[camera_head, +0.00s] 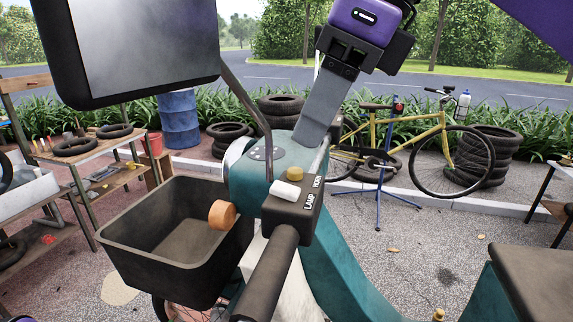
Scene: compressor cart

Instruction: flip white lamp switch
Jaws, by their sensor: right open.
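The white lamp switch (286,191) sits on a dark control box (300,203) on the handlebar, beside the printed word LAMP. A yellow button (295,174) sits just beyond it, by the word HORN. My right gripper (311,135) comes down from the top. Its grey fingers point down and left, with their tips above and beyond the box, apart from the white switch in the picture. The fingers overlap in this view, but the gripper is open, with nothing seen between them.
The black handlebar grip (270,275) runs towards me. A large mirror (145,45) on a stem (245,100) stands at upper left. A black basket (165,258) and orange lamp (222,214) are left of the box. A yellow bicycle (440,130) and tyres stand farther back.

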